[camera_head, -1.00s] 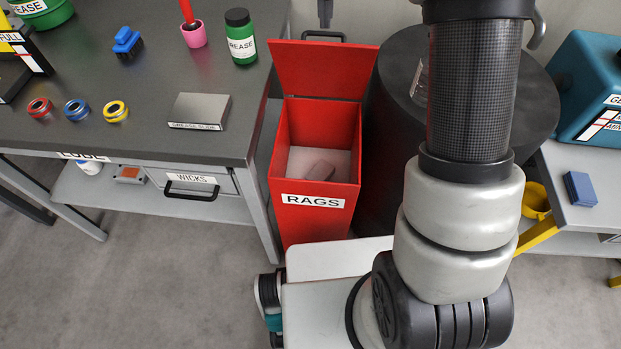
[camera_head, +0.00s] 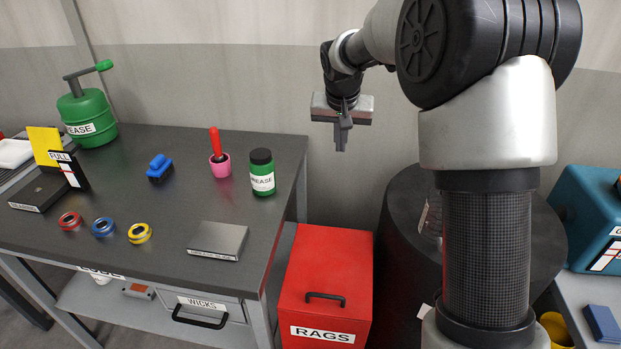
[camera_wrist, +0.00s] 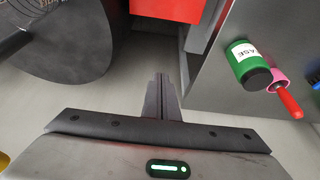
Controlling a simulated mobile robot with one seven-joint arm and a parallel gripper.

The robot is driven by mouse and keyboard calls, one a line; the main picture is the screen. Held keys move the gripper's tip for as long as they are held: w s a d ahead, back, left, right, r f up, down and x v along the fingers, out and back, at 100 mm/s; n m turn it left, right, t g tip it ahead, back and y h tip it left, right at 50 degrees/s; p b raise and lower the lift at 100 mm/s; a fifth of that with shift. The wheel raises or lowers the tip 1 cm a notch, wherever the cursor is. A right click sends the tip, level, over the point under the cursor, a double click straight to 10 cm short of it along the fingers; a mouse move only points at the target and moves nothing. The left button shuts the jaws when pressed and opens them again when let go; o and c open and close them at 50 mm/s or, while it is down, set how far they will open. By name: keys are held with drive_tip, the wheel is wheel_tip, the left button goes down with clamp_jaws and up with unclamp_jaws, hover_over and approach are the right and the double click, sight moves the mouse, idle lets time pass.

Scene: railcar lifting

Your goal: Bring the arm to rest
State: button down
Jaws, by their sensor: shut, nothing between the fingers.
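My gripper (camera_head: 341,138) hangs in the air in the head view, pointing down, to the right of the dark-topped workbench (camera_head: 195,285) and above the red RAGS bin. In the wrist view my gripper (camera_wrist: 161,88) has its fingers together with nothing between them. My arm is bent, with the wrist raised well above the bin. The red RAGS bin (camera_head: 328,275) has its lid closed, so its inside is hidden. Part of the red bin shows at the top of the wrist view (camera_wrist: 168,10).
On the bench, a green grease jar (camera_head: 262,173) stands nearest my gripper, beside a pink cup (camera_head: 220,165) with a red-handled tool. A dark drum (camera_head: 400,250) stands right of the bin. A teal box (camera_head: 590,220) is at far right. Air around my gripper is clear.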

drive_tip(key=s+d+r+n+p, duration=0.15)
drive_tip(key=s+r+p, duration=0.25)
drive_tip(key=s+r, duration=0.7)
drive_tip(key=s+d+r+p, duration=0.25)
drive_tip(key=s+r, duration=0.45)
drive_tip(key=s, duration=0.8)
drive_tip(key=s+f+t+p, duration=0.1)
drive_tip(key=s+p, duration=0.2)
drive_tip(key=s, duration=0.8)
drive_tip(key=shift+a+n+y, duration=0.2)
drive_tip(key=shift+n+y, duration=0.15)
drive_tip(key=shift+y, duration=0.05)
